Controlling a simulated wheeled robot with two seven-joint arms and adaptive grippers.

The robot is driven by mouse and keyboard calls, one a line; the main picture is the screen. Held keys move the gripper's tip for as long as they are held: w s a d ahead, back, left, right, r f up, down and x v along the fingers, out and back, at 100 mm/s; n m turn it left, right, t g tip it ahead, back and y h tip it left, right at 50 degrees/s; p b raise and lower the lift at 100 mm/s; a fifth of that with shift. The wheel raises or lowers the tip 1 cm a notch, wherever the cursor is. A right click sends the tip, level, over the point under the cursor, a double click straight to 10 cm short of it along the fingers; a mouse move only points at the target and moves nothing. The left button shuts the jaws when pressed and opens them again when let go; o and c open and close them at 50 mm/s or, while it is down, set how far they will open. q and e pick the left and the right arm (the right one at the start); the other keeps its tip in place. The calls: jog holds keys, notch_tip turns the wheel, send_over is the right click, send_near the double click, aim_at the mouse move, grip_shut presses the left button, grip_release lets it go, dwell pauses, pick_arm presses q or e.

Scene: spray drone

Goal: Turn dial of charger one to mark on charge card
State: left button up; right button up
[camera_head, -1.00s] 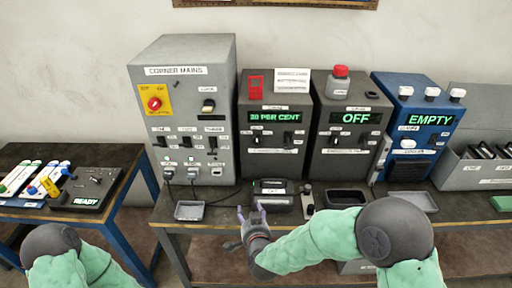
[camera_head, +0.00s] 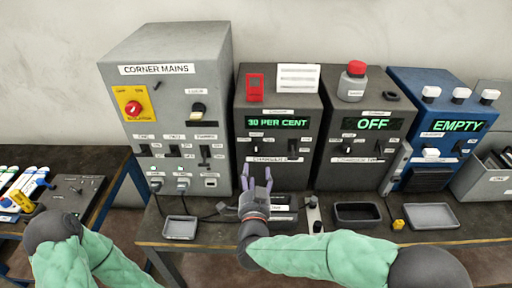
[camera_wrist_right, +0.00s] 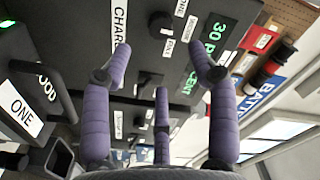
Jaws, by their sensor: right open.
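The dark charger (camera_head: 277,177) with the green "30 PER CENT" display stands left of a similar one (camera_head: 366,178) reading "OFF". I take the first as charger one; its label is too small to read. Its small dark dial (camera_head: 256,149) is on the front below the display; a dark knob also shows in the right wrist view (camera_wrist_right: 160,25). A white card (camera_head: 298,77) stands on top; its text and mark are unreadable. My right gripper (camera_head: 259,177) is open and empty, fingers pointing at the charger front, apart from the dial.
The grey corner mains box (camera_head: 180,85) stands at left, with cables at its base. A blue unit (camera_head: 428,115) reading "EMPTY" stands at right. Trays (camera_head: 181,228) and a black bin (camera_head: 357,214) line the bench front. A red button block (camera_head: 255,87) sits on the charger.

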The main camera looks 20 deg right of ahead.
aim_at(256, 151)
jog(key=b+x, duration=0.2)
jog(key=x, duration=0.6)
jog(key=shift+w+d+f, duration=0.1)
jog(key=shift+w+f, duration=0.05)
jog(key=shift+w, duration=0.25)
jog(key=shift+w+d+b, duration=0.2)
jog(key=shift+w+b, duration=0.1)
jog(key=shift+w, duration=0.3)
jog(key=c, duration=1.1)
